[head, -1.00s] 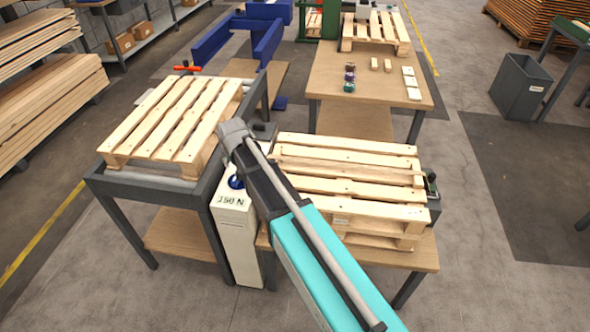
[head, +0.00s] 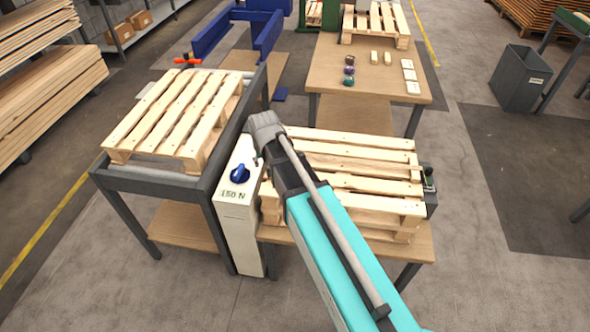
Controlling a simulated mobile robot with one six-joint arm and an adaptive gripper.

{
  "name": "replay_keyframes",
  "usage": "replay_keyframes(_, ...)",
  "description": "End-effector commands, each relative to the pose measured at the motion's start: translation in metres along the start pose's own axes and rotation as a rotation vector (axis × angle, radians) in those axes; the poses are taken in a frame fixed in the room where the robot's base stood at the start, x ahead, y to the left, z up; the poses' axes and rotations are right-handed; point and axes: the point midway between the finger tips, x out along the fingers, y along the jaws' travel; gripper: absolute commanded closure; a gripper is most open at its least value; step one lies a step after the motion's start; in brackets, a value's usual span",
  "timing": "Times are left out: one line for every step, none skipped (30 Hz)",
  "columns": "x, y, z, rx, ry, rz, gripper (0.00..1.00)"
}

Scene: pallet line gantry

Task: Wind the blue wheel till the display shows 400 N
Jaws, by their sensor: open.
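The blue wheel (head: 240,174) sits on top of a narrow white cabinet (head: 237,224), between the two pallet tables. The display (head: 233,194) on the cabinet's sloped top, just in front of the wheel, reads 150 N. My arm reaches in from the bottom right, and its grey wrist end is above and to the right of the wheel, apart from it in the picture. My gripper's fingers are hidden by the arm, so I see no contact with the wheel.
A pallet (head: 178,118) lies on the grey roller table (head: 160,180) at left. Stacked pallets (head: 350,160) stand close on the right, partly behind my arm. A wooden table (head: 335,78) behind carries small coloured items. A dark bin (head: 520,78) stands far right.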

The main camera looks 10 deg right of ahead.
Motion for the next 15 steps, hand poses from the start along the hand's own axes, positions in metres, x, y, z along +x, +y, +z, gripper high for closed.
replay_keyframes(-0.004, 0.006, 0.006, 0.005, -0.009, 0.002, 0.34)
replay_keyframes(-0.005, 0.008, 0.009, 0.007, -0.015, 0.002, 0.34)
replay_keyframes(-0.007, 0.012, 0.013, 0.010, -0.021, 0.003, 0.34)
replay_keyframes(-0.008, 0.015, 0.015, 0.012, -0.026, 0.004, 0.34)
replay_keyframes(-0.010, 0.018, 0.018, 0.014, -0.031, 0.005, 0.34)
replay_keyframes(-0.011, 0.022, 0.022, 0.017, -0.039, 0.006, 0.34)
replay_keyframes(-0.013, 0.025, 0.025, 0.019, -0.045, 0.007, 0.34)
replay_keyframes(-0.014, 0.027, 0.028, 0.021, -0.050, 0.007, 0.34)
replay_keyframes(-0.016, 0.031, 0.032, 0.024, -0.057, 0.008, 0.34)
replay_keyframes(-0.018, 0.033, 0.035, 0.026, -0.062, 0.008, 0.34)
replay_keyframes(-0.019, 0.036, 0.038, 0.029, -0.067, 0.009, 0.34)
replay_keyframes(-0.021, 0.040, 0.042, 0.033, -0.075, 0.009, 0.34)
replay_keyframes(-0.022, 0.043, 0.045, 0.035, -0.080, 0.010, 0.34)
replay_keyframes(-0.024, 0.045, 0.048, 0.037, -0.085, 0.010, 0.34)
replay_keyframes(-0.025, 0.048, 0.051, 0.040, -0.092, 0.010, 0.34)
